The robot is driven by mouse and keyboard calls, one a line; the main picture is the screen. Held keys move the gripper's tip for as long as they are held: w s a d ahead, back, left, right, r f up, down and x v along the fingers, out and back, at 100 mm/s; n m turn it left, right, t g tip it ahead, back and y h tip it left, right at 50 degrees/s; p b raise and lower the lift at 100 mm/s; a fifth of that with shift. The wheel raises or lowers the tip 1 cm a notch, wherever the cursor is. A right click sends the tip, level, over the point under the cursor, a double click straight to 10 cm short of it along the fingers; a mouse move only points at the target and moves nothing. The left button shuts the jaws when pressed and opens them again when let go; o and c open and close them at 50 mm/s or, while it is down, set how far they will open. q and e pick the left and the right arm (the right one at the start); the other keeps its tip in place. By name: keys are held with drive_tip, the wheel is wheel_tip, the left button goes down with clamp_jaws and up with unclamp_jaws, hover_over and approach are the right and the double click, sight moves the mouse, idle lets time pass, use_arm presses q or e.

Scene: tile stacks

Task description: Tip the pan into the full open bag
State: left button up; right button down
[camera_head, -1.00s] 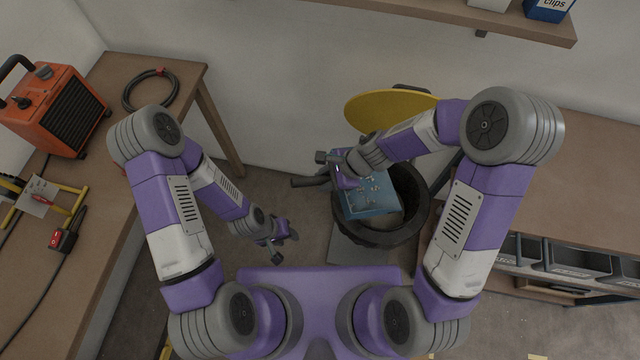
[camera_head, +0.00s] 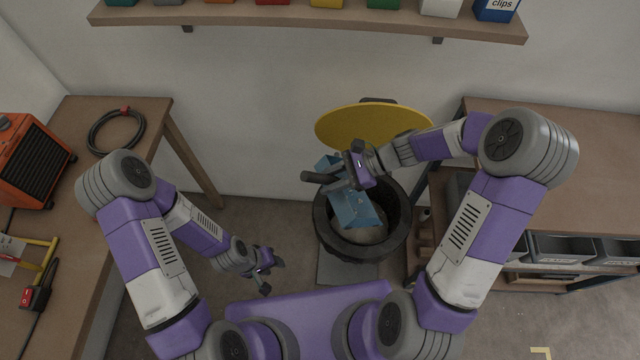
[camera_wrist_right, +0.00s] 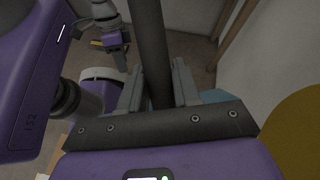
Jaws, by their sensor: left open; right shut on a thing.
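My right gripper (camera_head: 352,176) is shut on the dark handle (camera_head: 318,177) of the blue pan (camera_head: 352,210). The pan is tilted over the mouth of a round black container (camera_head: 325,232), its lower edge pointing down into it. Few bits show on the pan; it is too small to tell how much is left. Pale material (camera_head: 368,236) shows inside the container; I cannot make out a separate bag. In the right wrist view the handle (camera_wrist_right: 152,50) runs between the fingers, with a blue pan corner (camera_wrist_right: 214,95) behind. My left gripper (camera_head: 266,270) is open and empty, left of the container.
A yellow disc-shaped lid (camera_head: 370,128) stands raised behind the container. A shelf with boxes (camera_head: 310,22) is above on the wall. A workbench (camera_head: 90,240) with an orange heater (camera_head: 30,160) is left; another bench (camera_head: 590,160) is right.

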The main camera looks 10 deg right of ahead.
drive_tip(key=shift+w+d+r+y+p, duration=0.15)
drive_tip(key=shift+d+r+y, duration=0.2)
drive_tip(key=shift+d, duration=0.3)
drive_tip(key=shift+w+d+r+y+p, duration=0.15)
drive_tip(key=shift+d+r+y, duration=0.15)
drive_tip(key=shift+d+y, duration=0.25)
drive_tip(key=shift+w+d+r+y+p, duration=0.15)
drive_tip(key=shift+d+r+y, duration=0.15)
drive_tip(key=shift+d, duration=0.4)
